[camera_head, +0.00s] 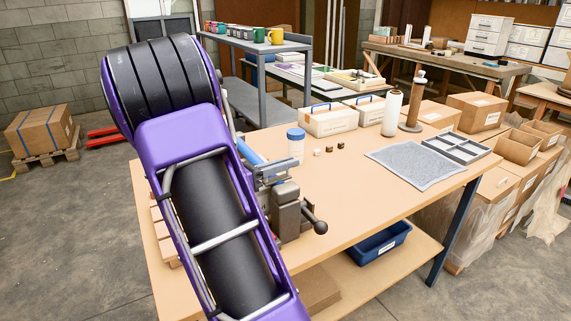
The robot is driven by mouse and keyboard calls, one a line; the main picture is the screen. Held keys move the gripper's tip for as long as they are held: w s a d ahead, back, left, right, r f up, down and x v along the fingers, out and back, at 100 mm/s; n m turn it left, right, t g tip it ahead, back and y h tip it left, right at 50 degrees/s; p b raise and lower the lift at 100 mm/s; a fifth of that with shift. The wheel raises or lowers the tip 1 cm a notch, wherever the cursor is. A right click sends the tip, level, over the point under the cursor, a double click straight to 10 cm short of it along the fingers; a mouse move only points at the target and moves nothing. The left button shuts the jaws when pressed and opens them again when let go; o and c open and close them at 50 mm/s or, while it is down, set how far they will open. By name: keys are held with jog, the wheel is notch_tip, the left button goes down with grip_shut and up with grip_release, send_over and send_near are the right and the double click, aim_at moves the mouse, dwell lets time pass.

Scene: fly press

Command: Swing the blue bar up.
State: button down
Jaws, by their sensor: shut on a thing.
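A short blue bar (250,151) shows just right of my purple arm, sloping down to the right. Its lower right end meets grey metal parts (272,172) at the top of the dark grey press (288,213). A dark ball-ended handle (319,227) sticks out from the press to the right. My arm covers the left side of the press and the bar's left end. I cannot make out my gripper; my arm hides that area, so what it touches is hidden.
The press stands on a wooden workbench (375,205). A white jar with a blue lid (296,146) stands close behind it. A grey mat (415,163) and a divided tray (456,147) lie to the right. The bench between press and mat is clear.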

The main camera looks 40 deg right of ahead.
jog(key=shift+r, duration=0.1)
dwell(0.3)
jog(key=w+d+r+n+p, duration=0.1)
jog(key=w+r+n+p, duration=0.25)
jog(key=r, duration=0.25)
jog(key=w+d+r+n+p, duration=0.1)
jog(key=w+r+n+p, duration=0.1)
jog(key=r+p, duration=0.3)
jog(key=w+d+r+n, duration=0.2)
jog(key=w+r, duration=0.3)
jog(key=w, duration=0.3)
jog(key=w+d+r+n+b, duration=0.1)
jog(key=w+r+n, duration=0.2)
jog(key=w+r, duration=0.3)
jog(key=shift+w+d, duration=0.4)
jog(key=shift+w, duration=1.15)
